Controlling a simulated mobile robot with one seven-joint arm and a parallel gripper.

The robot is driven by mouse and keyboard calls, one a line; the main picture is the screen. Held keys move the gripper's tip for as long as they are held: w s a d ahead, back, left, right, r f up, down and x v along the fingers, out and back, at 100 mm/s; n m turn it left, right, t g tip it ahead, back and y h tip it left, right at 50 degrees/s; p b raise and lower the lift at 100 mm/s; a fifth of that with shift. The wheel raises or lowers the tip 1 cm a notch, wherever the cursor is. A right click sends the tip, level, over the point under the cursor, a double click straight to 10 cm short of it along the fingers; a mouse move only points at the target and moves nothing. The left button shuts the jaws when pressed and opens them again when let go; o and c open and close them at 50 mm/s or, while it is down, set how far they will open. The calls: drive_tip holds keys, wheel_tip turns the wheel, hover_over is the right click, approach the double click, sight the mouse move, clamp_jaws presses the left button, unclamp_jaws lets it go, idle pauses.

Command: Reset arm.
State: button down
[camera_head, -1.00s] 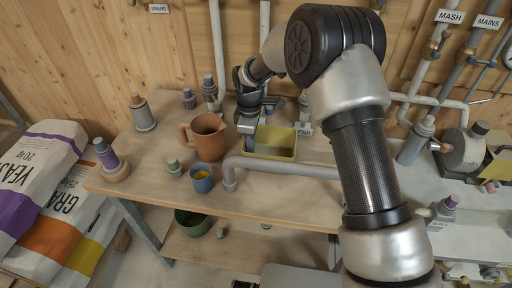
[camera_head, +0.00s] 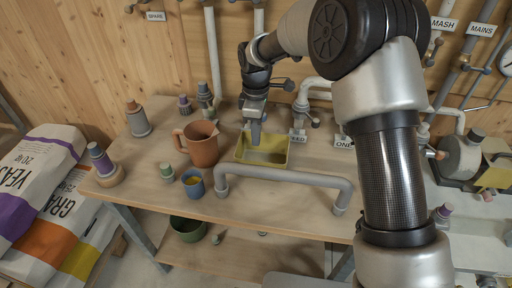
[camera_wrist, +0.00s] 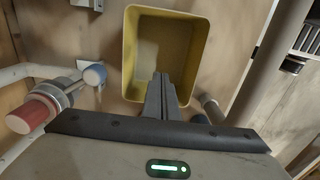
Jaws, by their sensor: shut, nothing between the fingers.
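My gripper (camera_head: 255,137) is above the yellow bin (camera_head: 262,160) on the wooden bench, pointing down, its fingers over the bin's left part. In the wrist view my gripper (camera_wrist: 162,82) has its two fingers together with nothing between them, in front of the open yellow bin (camera_wrist: 130,60). The bin looks empty there. Whether the fingertips reach below its rim cannot be told.
A grey pipe rail (camera_head: 285,176) runs along the bench front. Valve pipes (camera_head: 304,100) are behind. Feed sacks (camera_head: 40,190) lie at the left.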

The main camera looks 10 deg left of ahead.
drive_tip(key=s+d+r+m+t+p, duration=0.15)
drive_tip(key=s+d+r+m, duration=0.3)
drive_tip(key=d+r, duration=0.5)
drive_tip(key=s+d+r+m+t+p, duration=0.15)
drive_tip(key=s+d+r+m, duration=0.35)
drive_tip(key=r, duration=0.7)
drive_tip(key=s+d+r+m+t+p, duration=0.1)
drive_tip(key=s+d+m, duration=0.3)
drive_tip(key=s, duration=0.4)
drive_tip(key=s+d+r+m+t+p, duration=0.1)
drive_tip(key=s+d+r+m+p, duration=0.1)
drive_tip(key=s+d+r+m, duration=0.2)
drive_tip(key=s+d, duration=0.3)
drive_tip(key=s, duration=0.1)
drive_tip(key=shift+s+t, duration=0.3)
drive_tip(key=shift+s, duration=0.1)
